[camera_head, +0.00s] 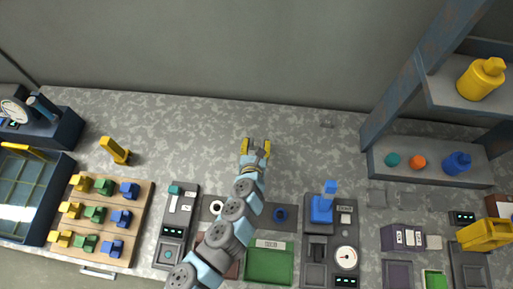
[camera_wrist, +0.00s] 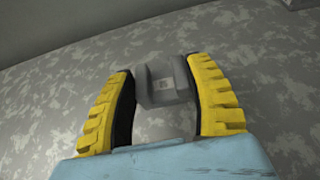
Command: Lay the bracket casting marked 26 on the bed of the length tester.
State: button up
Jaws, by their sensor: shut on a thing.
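My gripper (camera_head: 256,147) is over the rear part of the grey speckled bench in the head view. In the wrist view its yellow fingers (camera_wrist: 162,76) are shut on a grey bracket casting (camera_wrist: 163,88). In the head view the casting is hardly visible between the fingertips. I cannot tell for certain which bench device is the length tester; a long grey device with a teal block (camera_head: 175,190) and a display stands left of my arm, apart from my gripper.
A wooden board (camera_head: 138,214) with several yellow, green and blue pieces lies at left. A blue-topped gauge device (camera_head: 317,228) and a green tray (camera_head: 269,262) stand front of centre. A shelf unit (camera_head: 435,172) stands at right. The bench around my gripper is clear.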

aim_at(256, 148)
jog(key=shift+w+f, duration=0.2)
jog(key=shift+f, duration=0.4)
jog(key=shift+f+b, duration=0.3)
jog(key=shift+f, duration=0.9)
jog(key=shift+f, duration=0.15)
jog(key=o, duration=1.2)
